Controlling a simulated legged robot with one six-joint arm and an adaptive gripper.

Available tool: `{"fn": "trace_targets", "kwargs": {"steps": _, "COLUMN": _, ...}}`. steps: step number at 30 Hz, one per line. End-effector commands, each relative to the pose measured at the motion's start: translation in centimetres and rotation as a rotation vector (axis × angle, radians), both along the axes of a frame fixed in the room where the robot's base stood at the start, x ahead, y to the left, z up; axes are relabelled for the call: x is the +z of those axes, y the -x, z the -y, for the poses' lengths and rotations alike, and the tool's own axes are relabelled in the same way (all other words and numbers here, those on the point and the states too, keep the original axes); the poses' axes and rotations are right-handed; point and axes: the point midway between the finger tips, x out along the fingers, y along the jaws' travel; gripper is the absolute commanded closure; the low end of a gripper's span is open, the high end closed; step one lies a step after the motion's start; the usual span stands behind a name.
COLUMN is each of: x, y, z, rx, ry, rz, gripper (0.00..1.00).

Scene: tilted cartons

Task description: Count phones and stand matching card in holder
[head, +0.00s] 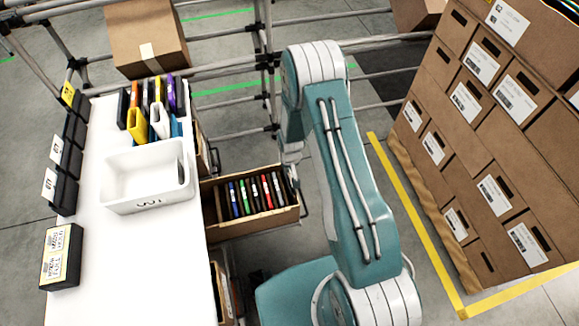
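An open cardboard drawer (232,229) at the table's right side holds a row of several slim upright items with blue, green, red and dark edges, which look like phones. Black card holders stand along the table's left edge: one with a yellow card (68,94), two with white cards (57,149) (49,184). A larger dark holder (60,257) at the front left bears cards with small print. My arm bends down beside the drawer's right end. My gripper (291,172) is mostly hidden there, and its fingers cannot be made out.
A white bin (150,198) with a small mark stands on the white table (130,270), with several coloured upright items behind it. The table's front is clear. A carton (146,35) sits behind on a pipe rack. Stacked cartons (490,150) stand at the right.

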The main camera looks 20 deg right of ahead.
Motion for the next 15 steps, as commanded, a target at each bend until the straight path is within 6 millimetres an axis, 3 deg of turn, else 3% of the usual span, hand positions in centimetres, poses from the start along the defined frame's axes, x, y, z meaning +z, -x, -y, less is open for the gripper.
{"fn": "trace_targets", "kwargs": {"steps": 15, "x": -3.0, "y": 0.0, "z": 0.0, "rx": 0.000, "ry": 0.000, "rz": -0.001, "gripper": 1.00}}
